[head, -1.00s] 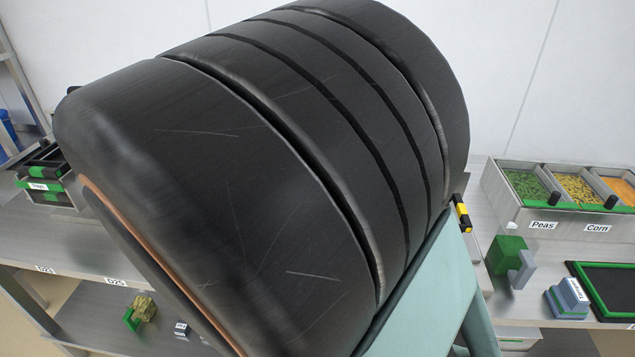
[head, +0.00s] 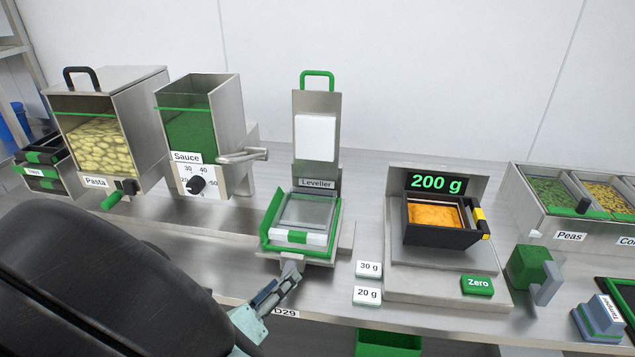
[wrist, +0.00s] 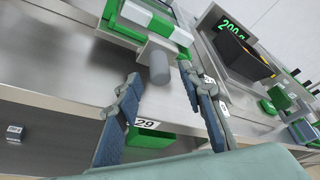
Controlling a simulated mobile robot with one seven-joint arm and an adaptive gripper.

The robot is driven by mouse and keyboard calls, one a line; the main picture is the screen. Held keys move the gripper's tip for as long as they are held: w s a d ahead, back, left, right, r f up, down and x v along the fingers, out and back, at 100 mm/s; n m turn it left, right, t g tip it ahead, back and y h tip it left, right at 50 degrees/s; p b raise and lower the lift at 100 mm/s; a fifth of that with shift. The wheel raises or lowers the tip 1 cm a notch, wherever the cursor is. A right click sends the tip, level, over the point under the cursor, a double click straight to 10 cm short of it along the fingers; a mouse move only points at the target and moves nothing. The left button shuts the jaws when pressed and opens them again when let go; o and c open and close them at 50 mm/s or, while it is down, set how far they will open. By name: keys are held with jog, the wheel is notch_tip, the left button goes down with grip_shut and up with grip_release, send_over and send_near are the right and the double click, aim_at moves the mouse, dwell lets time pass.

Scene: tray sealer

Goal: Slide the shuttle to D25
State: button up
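The shuttle (head: 270,238) is a green-edged carriage holding a clear-topped tray (head: 306,213) below the Leveller. Its grey knob (wrist: 159,68) sticks out at the front towards me. The D29 label (head: 287,313) is on the shelf edge just in front; it also shows in the wrist view (wrist: 147,124). No D25 label shows now; my dark arm covers the lower left. My gripper (head: 284,283) is at the front of the shuttle. In the wrist view my gripper (wrist: 158,80) is open, with its fingertips on either side of the knob and gaps showing; contact is not visible.
Left stand the Pasta bin (head: 130,115) and Sauce dispenser (head: 210,125), whose handle juts right. Right are the 30 g (head: 369,269) and 20 g (head: 367,295) blocks and a scale reading 200 g (head: 437,270) with a black box (head: 440,238). The rail left of the shuttle looks clear.

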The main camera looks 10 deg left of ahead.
jog(key=shift+x, duration=1.5)
jog(key=shift+c, duration=0.4)
grip_shut()
